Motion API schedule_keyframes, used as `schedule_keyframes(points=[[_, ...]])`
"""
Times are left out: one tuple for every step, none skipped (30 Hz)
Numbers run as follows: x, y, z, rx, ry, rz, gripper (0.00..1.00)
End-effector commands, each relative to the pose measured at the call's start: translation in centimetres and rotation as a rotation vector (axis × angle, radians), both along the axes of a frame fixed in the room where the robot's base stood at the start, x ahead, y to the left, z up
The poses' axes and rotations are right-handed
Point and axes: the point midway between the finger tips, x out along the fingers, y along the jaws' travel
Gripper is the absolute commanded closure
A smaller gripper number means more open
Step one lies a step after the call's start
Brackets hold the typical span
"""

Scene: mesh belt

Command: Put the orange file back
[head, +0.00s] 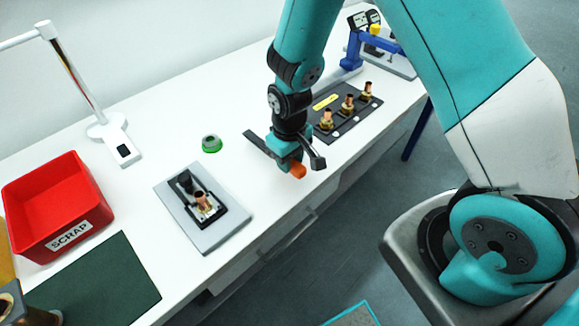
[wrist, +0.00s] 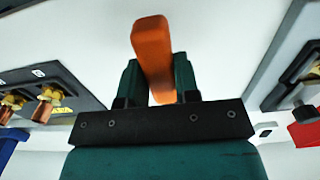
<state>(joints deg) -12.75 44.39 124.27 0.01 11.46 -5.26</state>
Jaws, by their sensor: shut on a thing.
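The orange file (head: 297,170) is in my gripper (head: 289,161), with only its orange handle showing in the head view. In the wrist view the orange piece (wrist: 152,50) stands between the two dark green fingers of my gripper (wrist: 159,82), which are shut on it. My gripper is above the front part of the white table, between the grey fixture plate and the black tray. The rest of the file is hidden or hard to make out. I cannot tell a holder for the file in these views.
A black tray with brass-and-copper fittings (head: 347,112) lies right of my gripper. A grey plate with a clamp and fitting (head: 215,233) lies left.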

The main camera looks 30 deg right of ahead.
Motion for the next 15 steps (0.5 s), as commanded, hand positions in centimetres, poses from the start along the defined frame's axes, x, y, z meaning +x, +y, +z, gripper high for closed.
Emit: schedule_keyframes(points=[[0.0,0.0,-0.4,-0.001,0.002,0.0,0.99],[-0.1,0.0,-0.8,-0.001,0.002,0.0,0.99],[-0.1,0.0,-1.3,-0.001,0.004,0.0,0.99],[-0.1,0.0,-1.8,-0.002,0.005,0.0,0.99],[-0.1,0.0,-2.2,-0.001,0.004,0.0,0.99],[-0.1,0.0,-2.8,-0.001,0.003,0.0,0.99],[-0.1,0.0,-3.2,-0.001,0.003,0.0,0.99],[-0.1,0.0,-3.4,-0.001,0.002,0.0,0.99],[-0.1,0.0,-3.7,0.0,0.001,0.0,0.99],[-0.1,0.0,-3.9,0.0,0.001,0.0,0.99],[-0.1,0.0,-3.9,0.0,0.001,0.0,0.99],[0.0,0.0,-3.9,0.0,0.0,0.0,0.99],[0.0,0.0,-3.9,0.0,0.0,0.0,0.99],[0.0,0.0,-3.9,0.0,0.0,0.0,0.99],[0.0,0.0,-3.9,0.0,0.0,0.0,0.99]])
